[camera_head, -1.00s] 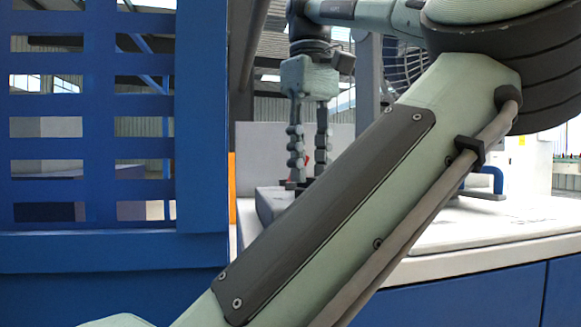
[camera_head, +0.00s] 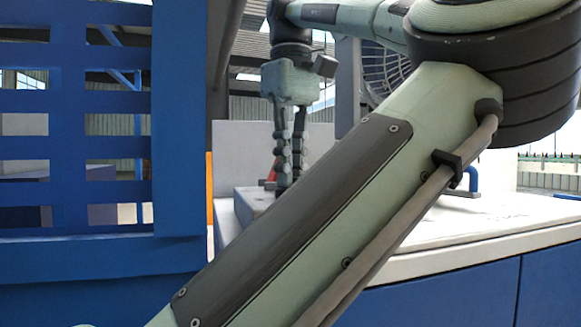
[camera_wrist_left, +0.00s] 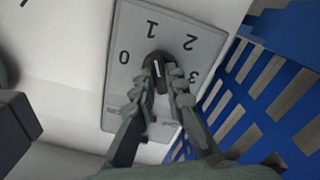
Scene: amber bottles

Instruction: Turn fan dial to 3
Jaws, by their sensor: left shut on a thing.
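The fan (camera_head: 385,70) stands behind my arm in the head view, partly covered. In the left wrist view, a grey dial plate (camera_wrist_left: 188,40) bears the numbers 0, 1, 2 and 3. A dark dial knob (camera_wrist_left: 157,57) sits at its middle. My left gripper (camera_wrist_left: 165,75) is shut on the knob, with a finger on each side. Its fingers cover part of the knob, so I cannot tell which number it points to. The same left gripper (camera_head: 283,180) points down in the head view, behind my large arm link. My right gripper is not in view.
A blue slatted frame (camera_head: 90,250) fills the left of the head view. A white-topped blue counter (camera_head: 440,290) lies to the right. A grey box (camera_head: 245,203) is under the gripper, partly hidden by my arm. Blue slats (camera_wrist_left: 250,90) flank the plate.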

